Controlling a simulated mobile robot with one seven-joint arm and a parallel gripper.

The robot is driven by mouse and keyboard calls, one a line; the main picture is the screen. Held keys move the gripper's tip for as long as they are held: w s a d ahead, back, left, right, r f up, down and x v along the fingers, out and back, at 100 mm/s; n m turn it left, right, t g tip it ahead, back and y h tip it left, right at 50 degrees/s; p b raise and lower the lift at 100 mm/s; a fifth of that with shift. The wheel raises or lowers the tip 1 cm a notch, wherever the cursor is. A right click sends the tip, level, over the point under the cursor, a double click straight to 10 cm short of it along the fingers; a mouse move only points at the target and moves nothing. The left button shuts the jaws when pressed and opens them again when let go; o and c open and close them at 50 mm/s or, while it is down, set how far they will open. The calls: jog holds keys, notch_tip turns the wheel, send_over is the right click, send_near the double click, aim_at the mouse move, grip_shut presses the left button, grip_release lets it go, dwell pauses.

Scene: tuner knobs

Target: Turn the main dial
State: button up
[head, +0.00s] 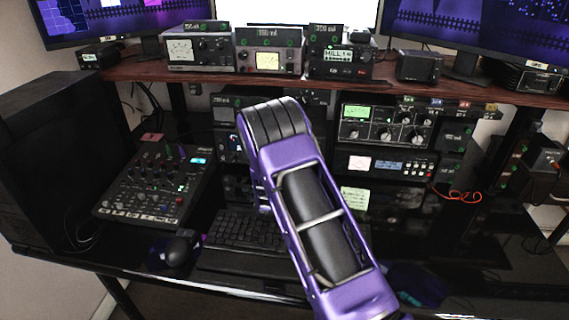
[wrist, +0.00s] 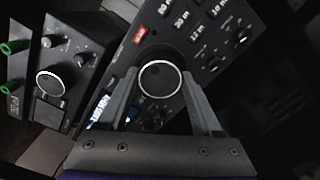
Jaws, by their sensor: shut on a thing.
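The main dial (wrist: 158,82), a round black knob with a silver rim, is between the two fingers of my gripper (wrist: 160,77) in the wrist view. One finger is on each side of it, and my gripper is shut on it. The dial sits on a dark, tilted-looking panel (wrist: 147,45) with a red label and labelled buttons. In the head view, my purple arm covers my gripper and the dial, so neither shows there. Any pointer mark on the dial is too small to read.
In the wrist view, another silver-rimmed knob (wrist: 55,83) is on a neighbouring unit at left. In the head view, a mixer (head: 157,185), keyboard (head: 245,230) and mouse (head: 178,250) lie on the desk. Equipment units (head: 405,125) and a wooden shelf (head: 390,84) stand behind.

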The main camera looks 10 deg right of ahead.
jog(key=shift+m+b, duration=0.5)
jog(key=shift+m, duration=1.1)
jog(key=o, duration=1.4)
jog(key=v, duration=1.7)
jog(key=shift+s+a+p, duration=0.1)
jog(key=shift+s+p, duration=0.1)
jog(key=shift+p, duration=0.15)
